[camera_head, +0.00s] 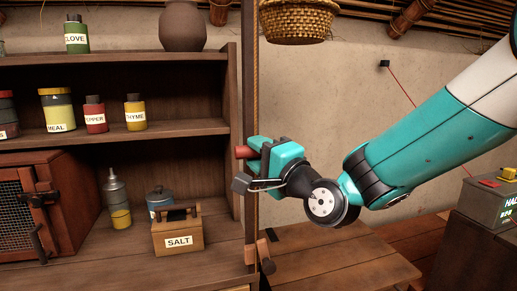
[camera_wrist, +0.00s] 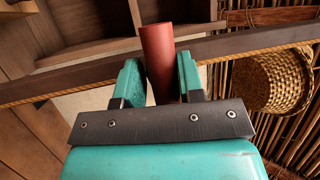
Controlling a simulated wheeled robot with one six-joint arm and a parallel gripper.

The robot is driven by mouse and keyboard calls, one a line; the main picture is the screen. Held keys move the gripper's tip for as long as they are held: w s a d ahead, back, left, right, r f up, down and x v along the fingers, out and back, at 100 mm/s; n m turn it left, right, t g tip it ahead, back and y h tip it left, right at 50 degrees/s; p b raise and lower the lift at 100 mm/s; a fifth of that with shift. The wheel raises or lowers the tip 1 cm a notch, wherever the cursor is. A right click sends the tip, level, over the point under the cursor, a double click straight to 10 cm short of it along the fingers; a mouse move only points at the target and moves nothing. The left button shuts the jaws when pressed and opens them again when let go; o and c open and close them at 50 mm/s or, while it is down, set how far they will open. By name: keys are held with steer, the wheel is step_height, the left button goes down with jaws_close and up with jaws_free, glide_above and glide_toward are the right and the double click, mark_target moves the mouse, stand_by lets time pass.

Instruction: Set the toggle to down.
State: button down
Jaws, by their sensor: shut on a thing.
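My gripper (camera_head: 256,152) is at the upright post beside the shelves. It is shut on a dark red cylinder (camera_head: 243,152), whose end sticks out to the left past the jaws. In the wrist view the red cylinder (camera_wrist: 158,52) stands between the two teal fingers (camera_wrist: 160,75). A small red piece on a yellow plate (camera_head: 490,182) sits on top of a grey box (camera_head: 486,204) at the right, apart from my gripper; it may be the toggle. A wooden lever-like piece (camera_head: 265,250) with a dark end is low on the post. I cannot tell for sure which is the toggle.
The shelf unit (camera_head: 237,110) on the left holds several jars, a red mesh-fronted cabinet (camera_head: 20,215) and a salt box (camera_head: 178,238). A woven basket (camera_head: 298,20) hangs above my gripper. A wooden bench top (camera_head: 340,260) below it is clear. A red line (camera_head: 401,86) runs from a wall fitting.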

step_height(320, 180, down, 18)
steer(key=b, duration=1.4)
steer(key=shift+f, duration=0.25)
steer(key=c, duration=0.9)
jaws_free()
steer(key=shift+f, duration=0.1)
step_height(320, 180, up, 31)
steer(key=p, duration=2.8)
steer(key=shift+f+b+v, duration=0.2)
steer(key=shift+b+v, duration=3.25)
steer(key=shift+v, duration=2.15)
